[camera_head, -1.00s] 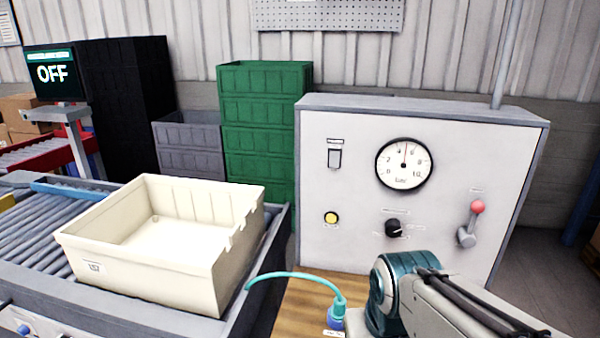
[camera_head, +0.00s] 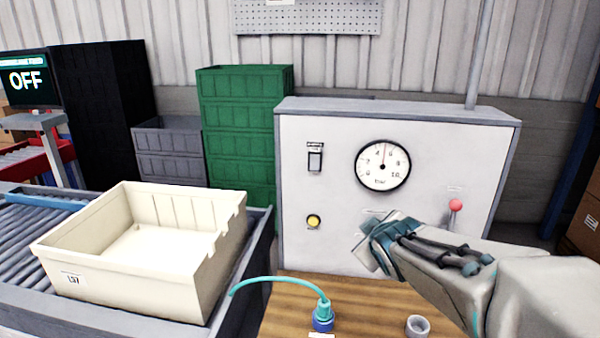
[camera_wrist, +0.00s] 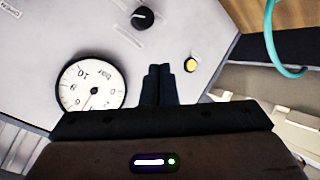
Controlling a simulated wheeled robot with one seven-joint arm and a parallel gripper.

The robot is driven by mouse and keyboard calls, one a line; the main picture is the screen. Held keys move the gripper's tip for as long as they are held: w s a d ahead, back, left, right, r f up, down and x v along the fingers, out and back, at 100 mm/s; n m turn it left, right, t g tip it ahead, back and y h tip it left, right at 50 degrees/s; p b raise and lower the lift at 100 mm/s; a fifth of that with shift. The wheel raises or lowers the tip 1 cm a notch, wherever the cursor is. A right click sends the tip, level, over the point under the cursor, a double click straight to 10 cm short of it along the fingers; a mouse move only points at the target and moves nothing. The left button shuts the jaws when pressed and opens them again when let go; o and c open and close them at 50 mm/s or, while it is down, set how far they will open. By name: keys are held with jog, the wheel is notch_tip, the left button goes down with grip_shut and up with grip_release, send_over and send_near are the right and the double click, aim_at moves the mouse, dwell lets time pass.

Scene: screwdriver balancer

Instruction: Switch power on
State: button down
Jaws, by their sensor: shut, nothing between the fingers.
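The control panel (camera_head: 340,210) stands upright behind the table. The screen (camera_head: 27,81) at the far left reads OFF. My gripper (camera_wrist: 157,72) is shut and empty in the wrist view, pointing at the panel between the gauge (camera_wrist: 92,87) and the yellow button (camera_wrist: 191,64). The rocker switch does not show in the wrist view. In the head view my arm reaches in from the right across the panel's lower part; the fingers cannot be made out there.
The panel also carries a black knob (camera_wrist: 143,18) and a red-tipped lever (camera_head: 455,206). A teal cable (camera_head: 270,278) with a blue plug is on the wooden table (camera_head: 375,295) below. A cream bin (camera_head: 130,275) sits on the conveyor at left.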

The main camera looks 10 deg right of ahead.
jog(key=w+a+r+n+t+y, duration=0.4)
jog(key=n+y, duration=0.6)
jog(key=n, duration=0.6)
jog(key=shift+w+r, duration=1.05)
jog(key=shift+r, duration=0.7)
jog(key=p, duration=0.3)
send_near(310, 168)
jog(key=a+x, duration=0.1)
jog(key=x, duration=0.4)
jog(key=shift+w+d, duration=0.35)
jog(key=shift+w, duration=0.05)
jog(key=shift+f, duration=0.1)
